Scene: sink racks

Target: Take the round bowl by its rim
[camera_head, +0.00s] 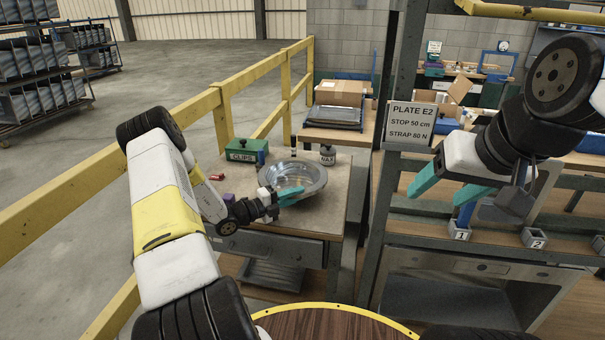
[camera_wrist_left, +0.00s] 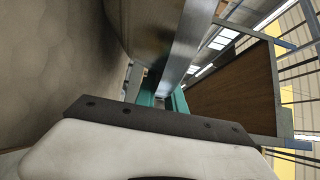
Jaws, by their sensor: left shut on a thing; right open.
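The round bowl (camera_head: 312,175) is a shiny metal bowl with a wide rim, on the small worktable (camera_head: 325,215) in the head view. My left gripper (camera_head: 289,196) is at the near-left side of the bowl, its teal fingers shut on the rim. In the left wrist view the fingers (camera_wrist_left: 163,97) close around the metal rim (camera_wrist_left: 186,45), which runs up from between them. The held spot itself is mostly hidden by the fingers. My right gripper (camera_head: 446,188) is open and empty, in front of the rack on the right.
A green clips box (camera_head: 247,151), a grey jar (camera_head: 327,155) and a small red item (camera_head: 217,177) stand near the bowl. A yellow railing (camera_head: 215,108) runs along the left. A dark post (camera_head: 384,170) separates the worktable from the rack with numbered holders (camera_head: 460,235).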

